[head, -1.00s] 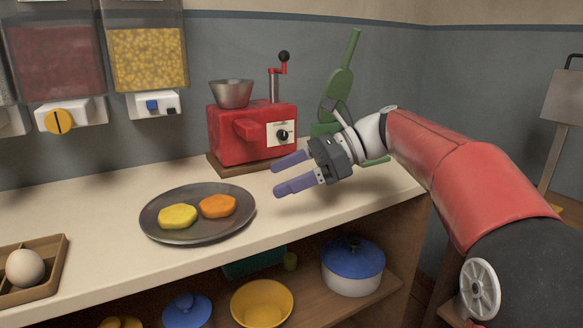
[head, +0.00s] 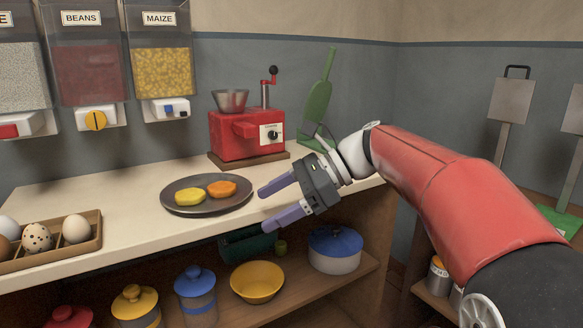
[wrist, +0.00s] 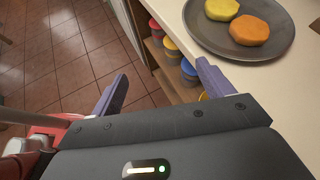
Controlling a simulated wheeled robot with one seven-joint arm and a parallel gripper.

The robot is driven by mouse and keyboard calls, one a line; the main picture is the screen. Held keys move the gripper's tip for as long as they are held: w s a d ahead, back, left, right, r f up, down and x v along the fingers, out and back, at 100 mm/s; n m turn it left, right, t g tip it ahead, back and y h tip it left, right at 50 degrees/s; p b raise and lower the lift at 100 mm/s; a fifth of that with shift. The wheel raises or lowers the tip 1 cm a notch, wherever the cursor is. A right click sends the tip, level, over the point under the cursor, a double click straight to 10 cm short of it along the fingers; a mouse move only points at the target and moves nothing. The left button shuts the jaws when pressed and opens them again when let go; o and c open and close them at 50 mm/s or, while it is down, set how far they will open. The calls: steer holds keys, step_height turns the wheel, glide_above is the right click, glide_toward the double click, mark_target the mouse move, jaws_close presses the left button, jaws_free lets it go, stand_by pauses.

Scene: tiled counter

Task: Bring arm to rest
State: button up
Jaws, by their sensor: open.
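My gripper (head: 272,206) is open, with its two purple fingers apart and nothing between them. In the head view it hangs at the front edge of the counter (head: 120,217), right of the dark plate (head: 207,207). In the wrist view the open fingers (wrist: 160,88) point across the counter's edge, with tiled floor between them. The plate holds a yellow piece (head: 190,196) and an orange piece (head: 222,189), which lie side by side. My red arm reaches in from the right.
A red grinder (head: 246,135) and a green device (head: 317,100) stand at the back of the counter. An egg tray (head: 88,240) is at the left. A shelf below holds a yellow bowl (head: 257,283), a blue-lidded pot (head: 335,258) and several lidded jars. Dispensers hang on the wall.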

steer(key=s+d+f+n+t+h, duration=0.6)
steer(key=s+d+f+n+h, duration=0.6)
steer(key=s+d+f+n, duration=0.3)
steer(key=s+d+f, duration=0.3)
steer(key=s, duration=0.2)
steer(key=shift+f+t, duration=0.2)
steer(key=shift+t, duration=0.2)
steer(key=shift+s+d, duration=0.1)
steer(key=shift+c, duration=0.2)
